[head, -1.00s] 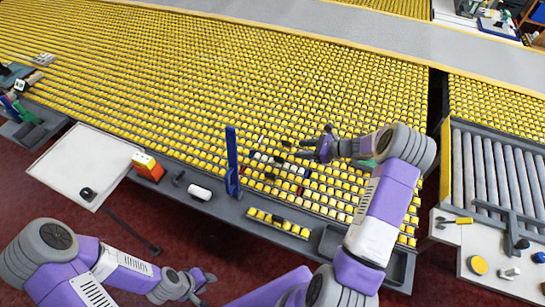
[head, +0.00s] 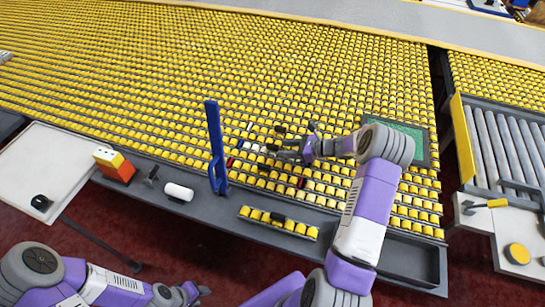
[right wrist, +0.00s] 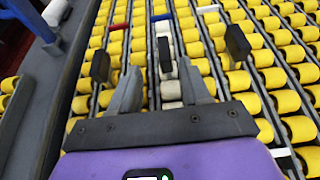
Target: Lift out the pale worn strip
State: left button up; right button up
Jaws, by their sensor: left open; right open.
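The pale worn strip (right wrist: 163,32) is a row of whitish rollers among yellow ones, running away from the camera in the right wrist view. A black upright grip (right wrist: 165,56) stands on it. My right gripper (right wrist: 161,70) is open, with its two grey fingers on either side of the strip's line and the grip between or just beyond the tips. I cannot tell whether they touch. In the head view the pale strip (head: 249,147) shows partly, just left of my right gripper (head: 284,148). My left gripper (head: 197,293) is open and empty at the bottom, over the floor.
Black blocks stand left (right wrist: 100,66) and right (right wrist: 237,43) of the strip. A blue upright post (head: 214,150) rises at the bed's front edge. A short yellow-roller strip (head: 278,222) lies on the front ledge. A green-floored tray (head: 408,130) sits behind my right arm.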

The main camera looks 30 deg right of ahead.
aim_at(274, 145)
jog(key=x, duration=0.4)
jog(key=b+x, duration=0.1)
jog(key=x, duration=0.1)
jog(key=shift+w+d+r, duration=0.1)
jog(key=shift+w+d, duration=0.15)
jog(key=shift+d, duration=0.1)
grip_shut()
